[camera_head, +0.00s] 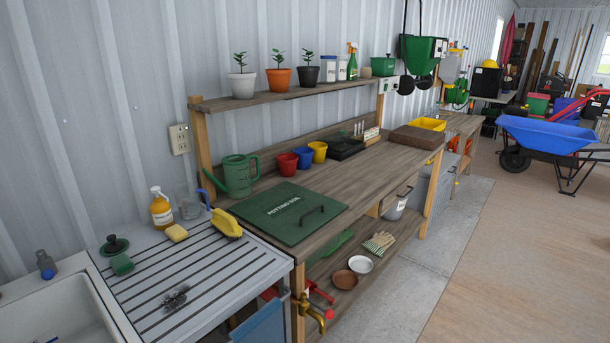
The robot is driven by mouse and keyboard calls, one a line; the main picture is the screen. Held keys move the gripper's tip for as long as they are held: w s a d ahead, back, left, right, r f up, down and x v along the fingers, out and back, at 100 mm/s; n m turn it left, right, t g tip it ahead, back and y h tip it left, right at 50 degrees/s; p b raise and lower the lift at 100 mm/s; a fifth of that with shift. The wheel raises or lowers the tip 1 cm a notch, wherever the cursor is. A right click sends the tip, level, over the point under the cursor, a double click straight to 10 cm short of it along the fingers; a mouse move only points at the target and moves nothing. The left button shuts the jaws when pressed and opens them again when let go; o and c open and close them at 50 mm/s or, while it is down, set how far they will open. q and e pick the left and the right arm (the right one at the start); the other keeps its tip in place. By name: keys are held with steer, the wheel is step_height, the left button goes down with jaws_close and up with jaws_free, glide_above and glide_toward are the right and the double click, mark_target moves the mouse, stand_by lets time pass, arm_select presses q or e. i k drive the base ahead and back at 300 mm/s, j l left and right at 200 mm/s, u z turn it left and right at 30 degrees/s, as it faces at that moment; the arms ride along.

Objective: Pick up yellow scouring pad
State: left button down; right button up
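The yellow scouring pad (177,233) appears as a small pale yellow block. It lies on the grey slatted drainboard (190,272), near the wall. Neither of my grippers is in view.
A white sink (50,312) is at lower left. The potting bench (360,168) adjoins on the right. The drainboard's middle is clear.

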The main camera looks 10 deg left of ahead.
mark_target(177, 234)
steer(key=u, duration=1.25)
steer(key=j+z, duration=0.25)
steer(key=z, duration=0.15)
steer(key=j+z, duration=0.25)
steer(key=z, duration=0.15)
steer(key=j+z, duration=0.25)
steer(key=z, duration=0.2)
steer(key=i, duration=0.95)
